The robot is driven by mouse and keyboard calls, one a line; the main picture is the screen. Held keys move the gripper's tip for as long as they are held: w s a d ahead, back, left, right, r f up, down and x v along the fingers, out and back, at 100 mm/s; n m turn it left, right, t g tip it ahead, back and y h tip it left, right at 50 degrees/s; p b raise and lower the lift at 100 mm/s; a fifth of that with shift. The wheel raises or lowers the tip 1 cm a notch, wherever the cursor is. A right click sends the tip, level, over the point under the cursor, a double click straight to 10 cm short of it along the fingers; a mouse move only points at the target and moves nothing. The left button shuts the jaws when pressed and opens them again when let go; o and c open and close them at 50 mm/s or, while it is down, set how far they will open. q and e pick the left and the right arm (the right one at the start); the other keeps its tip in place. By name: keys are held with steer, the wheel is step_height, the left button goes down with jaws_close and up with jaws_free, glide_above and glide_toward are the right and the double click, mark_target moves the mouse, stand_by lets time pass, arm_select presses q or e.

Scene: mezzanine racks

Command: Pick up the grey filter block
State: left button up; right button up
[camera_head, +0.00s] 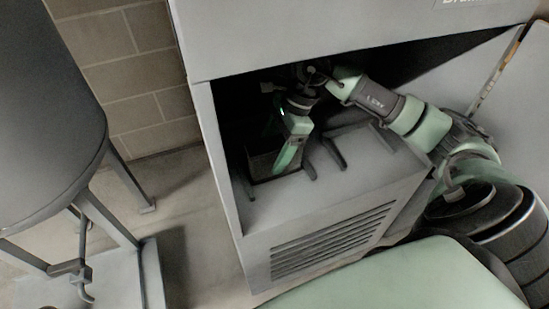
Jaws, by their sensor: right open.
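A dark grey box-like shape (261,164), which looks like the grey filter block, sits on the floor of the open cabinet, near its left side. Shadow and my gripper hide part of it, so its full outline is unclear. My right arm comes in from the right, and my right gripper (294,163) is inside the opening, pointing down. It is open, beside and partly in front of the dark shape. I cannot tell whether they touch. My left gripper is not in view.
The grey cabinet (218,150) has a low top edge over the opening, a left side wall and a slatted vent (330,243) below. A dark round-ended tank (45,120) on legs stands at the left. Bare floor (190,220) lies between them.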

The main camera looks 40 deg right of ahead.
steer(key=shift+x, duration=0.85)
steer(key=shift+f+b, duration=0.2)
steer(key=shift+b, duration=0.15)
jaws_close()
steer(key=shift+r, duration=0.2)
